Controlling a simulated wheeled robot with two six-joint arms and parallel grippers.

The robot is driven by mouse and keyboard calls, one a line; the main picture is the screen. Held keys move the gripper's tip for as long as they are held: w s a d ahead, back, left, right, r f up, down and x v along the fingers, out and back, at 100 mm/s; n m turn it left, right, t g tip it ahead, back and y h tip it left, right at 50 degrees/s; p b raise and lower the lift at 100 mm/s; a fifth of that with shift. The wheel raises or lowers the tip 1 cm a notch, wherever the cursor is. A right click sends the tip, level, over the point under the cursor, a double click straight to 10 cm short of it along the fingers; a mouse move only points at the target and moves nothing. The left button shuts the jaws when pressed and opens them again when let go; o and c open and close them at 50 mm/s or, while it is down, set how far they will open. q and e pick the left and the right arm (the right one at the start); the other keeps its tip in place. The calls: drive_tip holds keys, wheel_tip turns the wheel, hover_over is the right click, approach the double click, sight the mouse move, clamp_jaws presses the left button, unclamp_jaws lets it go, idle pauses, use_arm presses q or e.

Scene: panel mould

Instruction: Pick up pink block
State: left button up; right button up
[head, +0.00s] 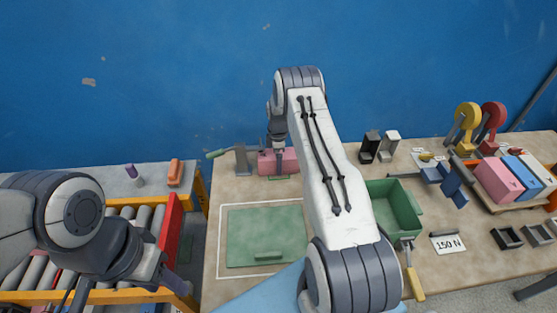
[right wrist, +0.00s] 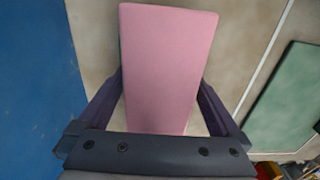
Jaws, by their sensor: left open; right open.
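A pink block (head: 291,158) lies at the back of the table, left of centre; my right gripper (head: 279,168) hides part of it. In the right wrist view the pink block (right wrist: 168,55) lies between the fingers of my right gripper (right wrist: 161,82). The jaws are open, with a gap visible beside the block near the palm. Whether a finger touches it I cannot tell. My left gripper (head: 172,284) is open and empty at the lower left, near the roller conveyor. A second pink block (head: 494,182) stands in a row at the right.
A green panel (head: 255,228) lies in a white outline in front of the block. Dark and grey upright blocks (head: 242,160) stand left of it. A green bin (head: 394,207), partly behind my right arm, and a "150 N" card (head: 447,244) are at the right. A blue wall (head: 150,80) rises behind.

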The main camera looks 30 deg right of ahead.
clamp_jaws()
drive_tip(key=shift+r, duration=0.1)
